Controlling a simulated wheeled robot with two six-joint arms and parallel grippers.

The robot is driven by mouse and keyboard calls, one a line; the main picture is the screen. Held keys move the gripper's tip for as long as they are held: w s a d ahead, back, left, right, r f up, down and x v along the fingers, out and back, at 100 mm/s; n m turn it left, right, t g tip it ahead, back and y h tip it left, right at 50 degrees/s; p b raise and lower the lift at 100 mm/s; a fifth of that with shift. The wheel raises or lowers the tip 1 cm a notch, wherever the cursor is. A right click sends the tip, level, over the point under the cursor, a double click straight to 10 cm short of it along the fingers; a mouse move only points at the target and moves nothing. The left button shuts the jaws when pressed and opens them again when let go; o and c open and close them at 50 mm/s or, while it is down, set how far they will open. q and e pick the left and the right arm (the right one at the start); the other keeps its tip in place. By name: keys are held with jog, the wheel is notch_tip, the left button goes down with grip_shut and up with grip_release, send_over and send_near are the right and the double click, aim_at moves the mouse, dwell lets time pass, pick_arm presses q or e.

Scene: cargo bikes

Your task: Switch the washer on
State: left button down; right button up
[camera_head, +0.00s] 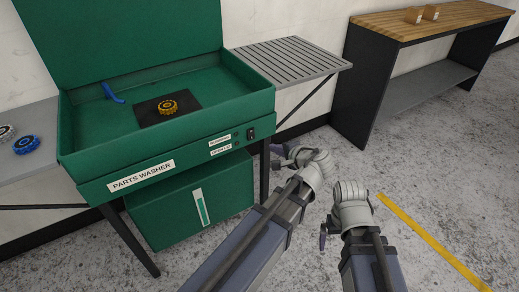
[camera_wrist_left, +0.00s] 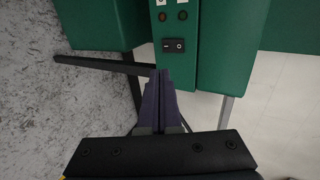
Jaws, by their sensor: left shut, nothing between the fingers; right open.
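The green parts washer (camera_head: 90,133) stands with its lid raised (camera_head: 125,30). A small black rocker switch (camera_head: 251,134) sits at the right end of its front panel. In the left wrist view the switch (camera_wrist_left: 173,45) shows its two marks, with a reddish and a dark indicator lamp beside it. My left gripper (camera_head: 278,156) is shut and empty, in front of the washer's right front corner. Its fingertips (camera_wrist_left: 160,74) point at the panel near the switch; I cannot tell whether they touch. My right gripper (camera_head: 323,237) is open and empty, low over the floor.
A yellow gear (camera_head: 168,107) lies on a black mat in the basin, near a blue tool (camera_head: 113,94). Blue and pale gears (camera_head: 26,144) lie on the left side shelf. A slatted rack (camera_head: 290,60) extends right. A wooden-topped bench (camera_head: 430,22) stands further right.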

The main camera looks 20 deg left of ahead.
pick_arm(q)
jog(key=shift+s+d+f+t+b, duration=0.15)
jog(key=shift+f+t+b, duration=0.05)
jog(key=shift+f+b, duration=0.25)
jog(key=shift+s+d+f+t+b, duration=0.1)
jog(key=shift+f+t+b, duration=0.1)
jog(key=shift+f+b, duration=0.25)
pick_arm(e)
notch_tip(320, 180, down, 3)
jog(key=shift+f, duration=0.1)
pick_arm(q)
jog(key=b, duration=0.4)
send_near(252, 139)
notch_tip(252, 139, down, 3)
jog(key=w+a, duration=0.1)
jog(key=shift+y, duration=0.3)
jog(key=shift+w+a+b, duration=0.2)
jog(key=shift+w+a, duration=0.5)
jog(key=shift+a, duration=0.2)
jog(key=shift+w+a+b, duration=0.15)
jog(key=shift+w+a, duration=0.5)
jog(key=shift+a, duration=0.25)
pick_arm(e)
jog(key=shift+f, duration=2.2)
jog(key=shift+f, duration=0.1)
